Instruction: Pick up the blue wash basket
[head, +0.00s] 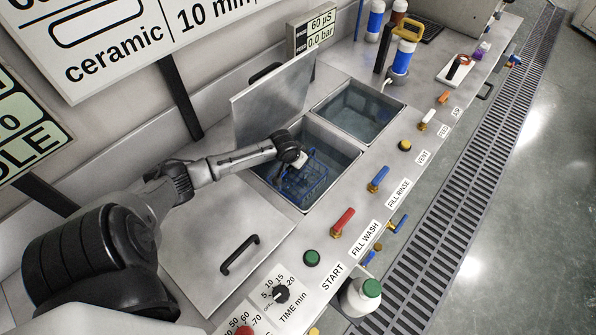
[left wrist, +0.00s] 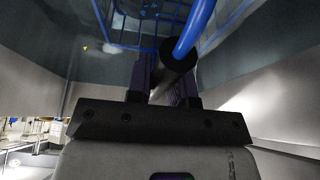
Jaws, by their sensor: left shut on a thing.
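The blue wash basket (head: 308,184) is a wire basket in the nearer open tank (head: 343,157) in the head view. My left gripper (head: 298,160) reaches in from the left, at the basket's upper edge. In the left wrist view, my left gripper (left wrist: 167,78) is shut on the basket's handle, at a dark sleeve (left wrist: 182,54) on the blue bar (left wrist: 196,26). The basket's blue mesh (left wrist: 150,12) shows beyond the fingers. Whether the basket touches the tank floor cannot be told. My right gripper is not in view.
A raised metal lid (head: 272,100) stands behind the nearer tank. A second open tank (head: 362,110) lies beyond it. A closed lid with a black handle (head: 240,254) lies in front. Coloured valves, such as the red lever (head: 343,220), line the counter's right edge.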

